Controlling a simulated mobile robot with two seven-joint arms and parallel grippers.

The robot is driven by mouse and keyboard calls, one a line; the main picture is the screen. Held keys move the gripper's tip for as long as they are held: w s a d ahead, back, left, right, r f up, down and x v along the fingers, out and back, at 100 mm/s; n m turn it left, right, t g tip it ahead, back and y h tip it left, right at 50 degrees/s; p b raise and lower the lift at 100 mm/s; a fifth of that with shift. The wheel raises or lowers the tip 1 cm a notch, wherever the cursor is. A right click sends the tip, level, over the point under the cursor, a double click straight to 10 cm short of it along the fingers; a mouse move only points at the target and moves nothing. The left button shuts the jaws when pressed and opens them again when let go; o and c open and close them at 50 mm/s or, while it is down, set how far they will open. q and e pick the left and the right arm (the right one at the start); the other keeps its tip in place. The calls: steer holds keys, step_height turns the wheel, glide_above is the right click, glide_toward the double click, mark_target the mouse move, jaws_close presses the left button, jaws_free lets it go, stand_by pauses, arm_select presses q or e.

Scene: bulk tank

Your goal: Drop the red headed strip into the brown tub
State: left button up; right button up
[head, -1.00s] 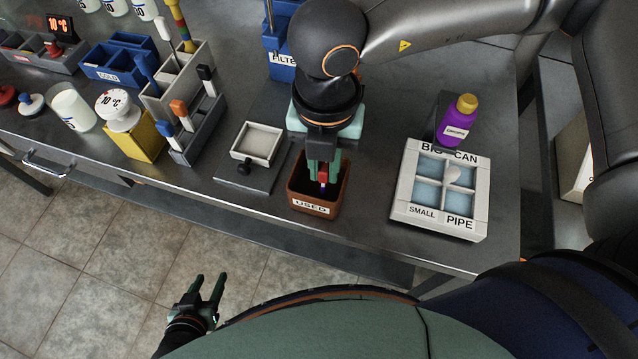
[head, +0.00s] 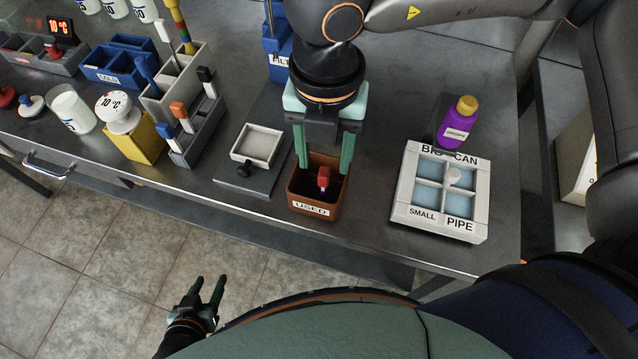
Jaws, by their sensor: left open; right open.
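The brown tub (head: 316,211), with a label reading USED, stands near the front edge of the metal bench. The red headed strip (head: 323,177) is inside the tub, its red head up and a small bluish-purple part showing below it. The rest of the strip is hidden in the dark tub. My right gripper (head: 325,168) is above the tub, open, its green fingers apart on either side of the red head. My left gripper (head: 208,288) is open and empty, low over the floor in front of the bench.
A grey-white square dish (head: 257,145) stands left of the tub. A white divided tray (head: 440,193) marked BIG, CAN, SMALL and PIPE stands to the right, with a purple bottle (head: 458,121) behind it. Grey racks (head: 197,135) and a yellow block (head: 135,143) are further left.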

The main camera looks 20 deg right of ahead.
step_height(320, 180, up, 9)
stand_by(0.3)
